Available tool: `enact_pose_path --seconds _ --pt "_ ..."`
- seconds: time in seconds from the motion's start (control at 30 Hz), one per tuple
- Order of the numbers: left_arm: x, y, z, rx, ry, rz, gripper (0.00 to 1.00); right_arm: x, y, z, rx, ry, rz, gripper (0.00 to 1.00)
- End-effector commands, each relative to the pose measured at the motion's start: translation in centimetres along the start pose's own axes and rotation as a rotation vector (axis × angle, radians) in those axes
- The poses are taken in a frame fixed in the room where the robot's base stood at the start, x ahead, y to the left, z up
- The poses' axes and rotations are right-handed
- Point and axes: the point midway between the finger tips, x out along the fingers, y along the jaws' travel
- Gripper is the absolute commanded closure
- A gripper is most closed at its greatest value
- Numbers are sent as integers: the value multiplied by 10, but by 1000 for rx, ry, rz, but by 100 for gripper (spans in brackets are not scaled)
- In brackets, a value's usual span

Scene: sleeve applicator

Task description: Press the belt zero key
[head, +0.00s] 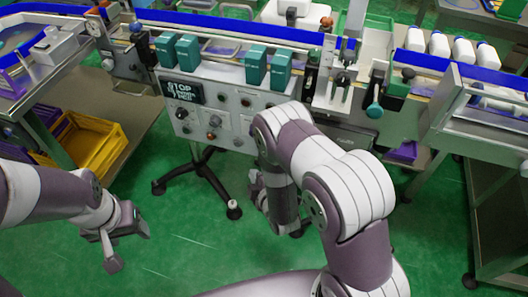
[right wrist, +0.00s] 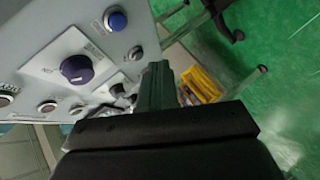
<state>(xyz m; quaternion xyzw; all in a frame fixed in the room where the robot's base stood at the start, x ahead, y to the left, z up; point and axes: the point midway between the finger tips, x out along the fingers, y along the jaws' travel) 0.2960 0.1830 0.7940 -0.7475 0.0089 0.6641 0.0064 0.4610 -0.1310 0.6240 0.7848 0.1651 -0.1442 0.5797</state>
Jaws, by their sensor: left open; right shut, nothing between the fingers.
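The grey control panel (head: 222,118) stands below the conveyor in the head view, with a dark display and several knobs and buttons. In the right wrist view the panel (right wrist: 40,40) shows a blue button (right wrist: 115,20), a dark rotary knob (right wrist: 77,69) and several grey buttons. The labels are too small to read, so I cannot tell which is the belt zero key. My right gripper (right wrist: 157,68) is shut and empty, in front of the panel's edge in that picture; contact cannot be told. My left gripper (head: 122,240) is open and empty over the floor at lower left.
Teal boxes (head: 255,65) stand along the conveyor above the panel. A yellow crate (head: 88,140) sits on a shelf at left. The panel's dark stand (head: 205,175) reaches the green floor, which is mostly clear.

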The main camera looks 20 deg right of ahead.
Motion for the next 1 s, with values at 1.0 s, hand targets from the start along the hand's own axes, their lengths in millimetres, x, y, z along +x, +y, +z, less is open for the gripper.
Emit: enact_pose_path --seconds 1.0 --pt "9 0 1 0 0 0 39 39 28 28 0 0 -1 100"
